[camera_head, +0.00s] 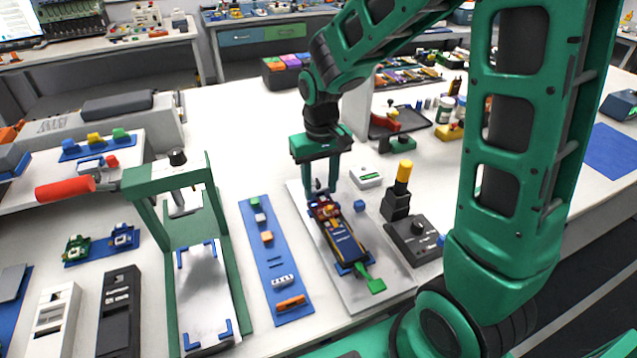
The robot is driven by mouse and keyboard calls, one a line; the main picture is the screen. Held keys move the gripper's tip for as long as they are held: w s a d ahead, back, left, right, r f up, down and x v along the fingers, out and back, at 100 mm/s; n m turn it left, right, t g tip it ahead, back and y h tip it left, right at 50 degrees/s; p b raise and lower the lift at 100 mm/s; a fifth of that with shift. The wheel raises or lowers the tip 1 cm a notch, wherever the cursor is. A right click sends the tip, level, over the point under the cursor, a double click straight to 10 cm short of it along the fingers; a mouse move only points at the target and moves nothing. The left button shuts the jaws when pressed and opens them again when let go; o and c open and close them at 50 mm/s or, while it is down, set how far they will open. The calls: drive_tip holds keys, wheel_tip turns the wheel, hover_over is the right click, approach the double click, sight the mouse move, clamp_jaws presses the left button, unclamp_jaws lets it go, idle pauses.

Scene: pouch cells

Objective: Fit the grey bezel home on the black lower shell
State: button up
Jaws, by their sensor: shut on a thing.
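A long dark lower shell (346,246) lies in blue holders on a light grey plate (384,298). A reddish-brown area with small yellow parts shows at its far end, and a green tab (374,284) sits at its near end. My gripper (321,197) points down at the shell's far end, shut on a small part. The fingers hide much of that part, and it is too small to name. I cannot make out the grey bezel clearly, nor whether the held part touches the shell.
A green press frame (141,184) stands to the left, with a blue strip of small parts (274,250) between. A dark control box (413,241) and a yellow-topped post (401,181) stand close on the right. White table shows behind my gripper.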

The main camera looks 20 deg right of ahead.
sight(320, 190)
drive_tip(key=shift+f, duration=0.75)
drive_tip(key=o, duration=1.1)
wheel_tip(320, 190, up, 11)
drive_tip(key=shift+f, duration=0.15)
